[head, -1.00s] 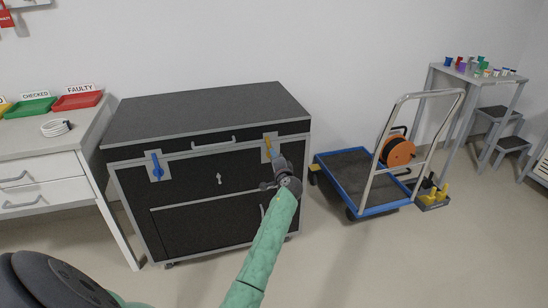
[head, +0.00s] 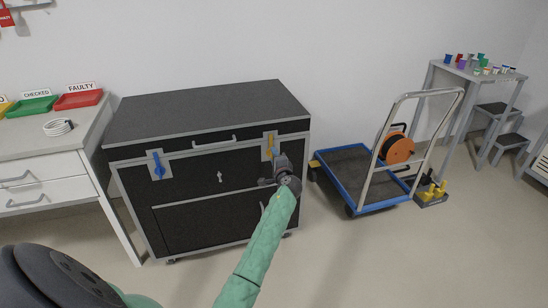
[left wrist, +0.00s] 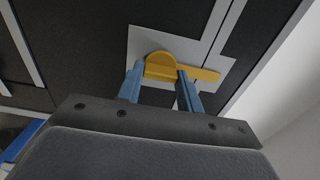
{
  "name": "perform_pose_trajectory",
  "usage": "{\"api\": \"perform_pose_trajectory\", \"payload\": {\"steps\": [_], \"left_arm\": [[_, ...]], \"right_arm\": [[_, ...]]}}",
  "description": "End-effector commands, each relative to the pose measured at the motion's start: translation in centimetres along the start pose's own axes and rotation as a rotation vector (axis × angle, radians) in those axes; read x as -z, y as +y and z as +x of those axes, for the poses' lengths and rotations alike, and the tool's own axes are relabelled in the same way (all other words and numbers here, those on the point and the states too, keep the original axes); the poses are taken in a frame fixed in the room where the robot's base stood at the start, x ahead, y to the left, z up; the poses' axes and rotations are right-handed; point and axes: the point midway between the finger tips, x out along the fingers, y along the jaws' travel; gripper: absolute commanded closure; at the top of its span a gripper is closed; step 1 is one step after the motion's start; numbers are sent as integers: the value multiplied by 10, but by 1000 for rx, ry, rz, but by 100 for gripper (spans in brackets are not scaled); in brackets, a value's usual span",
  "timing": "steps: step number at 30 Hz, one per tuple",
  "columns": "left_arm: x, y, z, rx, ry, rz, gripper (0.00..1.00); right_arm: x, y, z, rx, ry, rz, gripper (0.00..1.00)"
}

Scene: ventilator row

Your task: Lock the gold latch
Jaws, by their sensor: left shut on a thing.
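The gold latch (head: 269,144) sits on a pale plate at the upper right of the black case's front. In the left wrist view, its rounded yellow knob (left wrist: 160,66) lies between the two blue fingers, and its flat arm reaches to the right, past one finger. My left gripper (head: 274,158) is shut on the latch; it also shows in the left wrist view (left wrist: 160,84). In the head view the visible part of the latch points up, and the gripper hides its lower part. My right gripper is not in view.
A blue latch (head: 158,166) is on the case's left front. The black case (head: 205,112) stands between a white drawer table (head: 45,158) and a blue trolley (head: 385,205) with an orange reel (head: 397,149). Floor in front is clear.

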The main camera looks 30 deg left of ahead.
Motion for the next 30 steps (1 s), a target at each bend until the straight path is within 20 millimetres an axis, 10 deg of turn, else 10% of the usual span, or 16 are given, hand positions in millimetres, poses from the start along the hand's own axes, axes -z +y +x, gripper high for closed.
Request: {"api": "perform_pose_trajectory", "payload": {"steps": [13,14,17,30], "left_arm": [[2,0,-1,1,4,4,100],[2,0,-1,1,4,4,62],[2,0,-1,1,3,4,42],[1,0,-12,1,2,3,42]], "right_arm": [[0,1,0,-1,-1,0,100],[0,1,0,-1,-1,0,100],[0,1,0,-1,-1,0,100],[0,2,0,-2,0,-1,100]]}}
